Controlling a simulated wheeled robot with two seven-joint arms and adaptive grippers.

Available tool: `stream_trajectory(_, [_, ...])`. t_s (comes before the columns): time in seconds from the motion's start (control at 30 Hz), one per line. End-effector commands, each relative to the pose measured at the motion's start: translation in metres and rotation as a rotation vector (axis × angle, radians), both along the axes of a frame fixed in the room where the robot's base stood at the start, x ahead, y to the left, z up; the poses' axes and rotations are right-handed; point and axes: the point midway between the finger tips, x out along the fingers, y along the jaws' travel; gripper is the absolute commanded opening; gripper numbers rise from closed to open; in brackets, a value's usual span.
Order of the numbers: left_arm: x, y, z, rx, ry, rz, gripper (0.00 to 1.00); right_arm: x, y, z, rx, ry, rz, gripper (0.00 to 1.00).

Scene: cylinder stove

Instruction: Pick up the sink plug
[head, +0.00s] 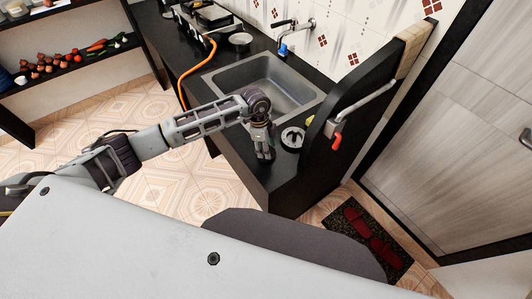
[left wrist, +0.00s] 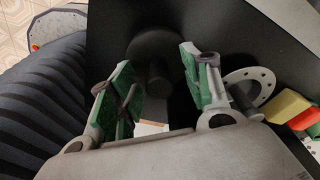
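A dark round disc with an upright knob, which looks like the sink plug (left wrist: 157,48), lies on the black counter in the left wrist view. In the head view my gripper hides it. My left gripper (head: 265,155) points down at the counter near the sink's front corner. In the left wrist view, its green-padded fingers (left wrist: 158,92) are spread apart, with the disc's knob in the gap beyond them. I see no clear contact. A pale perforated ring with a dark knob (left wrist: 235,76) lies beside the right finger; it also shows in the head view (head: 292,137). My right gripper is out of view.
The steel sink (head: 263,80) is behind my left gripper, with a wall tap (head: 300,32) beyond. A yellow block (left wrist: 286,105) and red item (left wrist: 304,119) lie right of the ring. A black side panel (head: 345,110) bounds the counter at right.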

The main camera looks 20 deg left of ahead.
Motion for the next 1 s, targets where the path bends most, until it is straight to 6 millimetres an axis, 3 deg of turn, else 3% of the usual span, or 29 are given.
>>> stream_trajectory(0.03, [0.0, 0.0, 0.0, 0.0, 0.0, 0.0, 0.4, 0.0, 0.0, 0.0, 0.0, 0.0, 0.0, 0.4])
stream_trajectory(0.37, [0.0, 0.0, 0.0, 0.0, 0.0, 0.0, 0.0, 0.0, 0.0, 0.0, 0.0, 0.0, 0.001, 0.4])
stream_trajectory(0.73, [0.0, 0.0, 0.005, -0.001, -0.001, 0.0, 0.0, 0.0, -0.005, -0.001, -0.005, 0.0, 0.003, 0.4])
stream_trajectory(1.0, [0.001, 0.0, 0.031, 0.0, -0.003, -0.001, 0.0, 0.0, -0.006, -0.004, -0.006, 0.0, 0.002, 0.4])
